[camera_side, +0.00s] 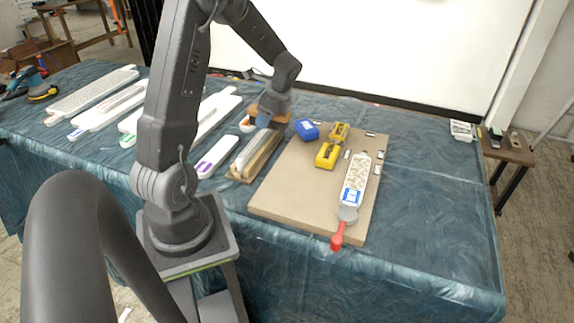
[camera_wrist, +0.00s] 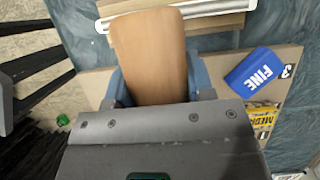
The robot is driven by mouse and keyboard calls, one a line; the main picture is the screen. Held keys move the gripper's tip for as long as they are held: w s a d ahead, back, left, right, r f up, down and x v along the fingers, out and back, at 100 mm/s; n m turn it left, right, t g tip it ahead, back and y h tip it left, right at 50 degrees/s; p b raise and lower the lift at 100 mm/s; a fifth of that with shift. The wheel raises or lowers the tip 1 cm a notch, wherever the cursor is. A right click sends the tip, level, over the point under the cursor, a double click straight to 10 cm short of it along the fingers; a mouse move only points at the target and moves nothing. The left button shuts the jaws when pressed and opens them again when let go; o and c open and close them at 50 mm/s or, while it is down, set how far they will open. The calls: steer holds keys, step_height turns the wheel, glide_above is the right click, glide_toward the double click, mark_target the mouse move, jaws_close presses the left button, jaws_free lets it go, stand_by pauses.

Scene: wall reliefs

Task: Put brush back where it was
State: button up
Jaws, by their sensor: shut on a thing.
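The brush (camera_wrist: 150,50) shows in the wrist view as a smooth, light-brown wooden back between my blue-grey fingers. My gripper (camera_wrist: 158,84) is shut on it. In the side view my gripper (camera_side: 269,113) is over the back middle of the table, and a bit of the brush's brown wood (camera_side: 254,110) shows beside the fingers. The brush's bristles are hidden. I cannot tell whether the brush touches anything below it.
A tan board (camera_side: 287,180) holds a blue FINE block (camera_side: 307,130), yellow blocks (camera_side: 328,155) and a patterned strip (camera_side: 356,178) with a red-handled tool (camera_side: 339,236). A wooden piece with a pale bar (camera_side: 252,152) lies left of it. Long white strips (camera_side: 95,93) lie further left.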

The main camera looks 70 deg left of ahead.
steer(key=s, duration=0.7)
glide_above(281, 163)
steer(key=d, duration=0.1)
steer(key=f, duration=0.7)
steer(key=shift+w+f, duration=0.3)
steer(key=shift+w, duration=0.05)
steer(key=shift+f, duration=1.95)
steer(key=shift+f, duration=0.1)
steer(key=o, duration=0.8)
steer(key=shift+f, duration=0.1)
steer(key=shift+o, duration=0.2)
